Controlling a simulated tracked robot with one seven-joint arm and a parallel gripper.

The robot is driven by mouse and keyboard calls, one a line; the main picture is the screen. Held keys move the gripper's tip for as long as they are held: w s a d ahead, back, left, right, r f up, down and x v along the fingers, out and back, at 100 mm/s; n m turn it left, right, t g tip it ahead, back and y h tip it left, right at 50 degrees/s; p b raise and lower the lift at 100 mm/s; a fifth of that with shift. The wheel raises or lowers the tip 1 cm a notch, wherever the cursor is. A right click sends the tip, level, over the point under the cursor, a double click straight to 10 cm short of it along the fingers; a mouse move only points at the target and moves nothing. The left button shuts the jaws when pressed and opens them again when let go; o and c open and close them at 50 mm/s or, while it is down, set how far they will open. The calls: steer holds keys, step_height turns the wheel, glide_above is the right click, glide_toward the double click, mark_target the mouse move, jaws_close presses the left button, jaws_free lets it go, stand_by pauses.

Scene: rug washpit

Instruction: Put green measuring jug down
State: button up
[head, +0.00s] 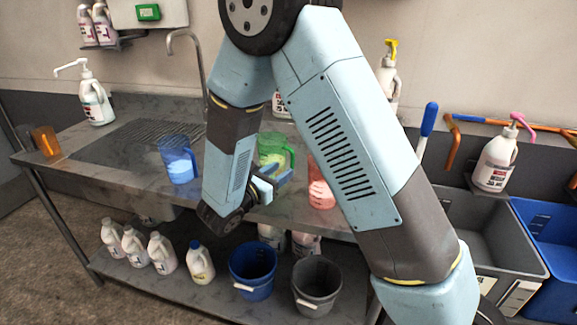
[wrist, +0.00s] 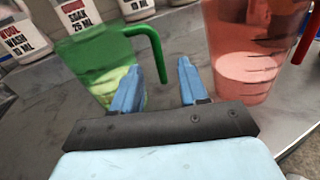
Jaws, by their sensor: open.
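The green measuring jug (head: 271,150) stands upright on the steel table, partly hidden behind my gripper in the head view. In the wrist view the green jug (wrist: 108,65) is at the left, with its handle (wrist: 153,50) pointing right and pale liquid inside. My gripper (wrist: 160,85) is open, its blue fingers apart. The left finger overlaps the jug's lower right side in the picture; the right finger is clear of it. Whether a finger touches the jug I cannot tell. My gripper also shows in the head view (head: 274,182).
A red jug (head: 320,185) stands close to the right of the green one. A blue jug (head: 178,158) is to the left, an orange jug (head: 46,141) at the table's far left. The steel table (head: 115,172) has free room at its left front. Buckets (head: 252,270) stand below.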

steer(key=shift+v, duration=1.8)
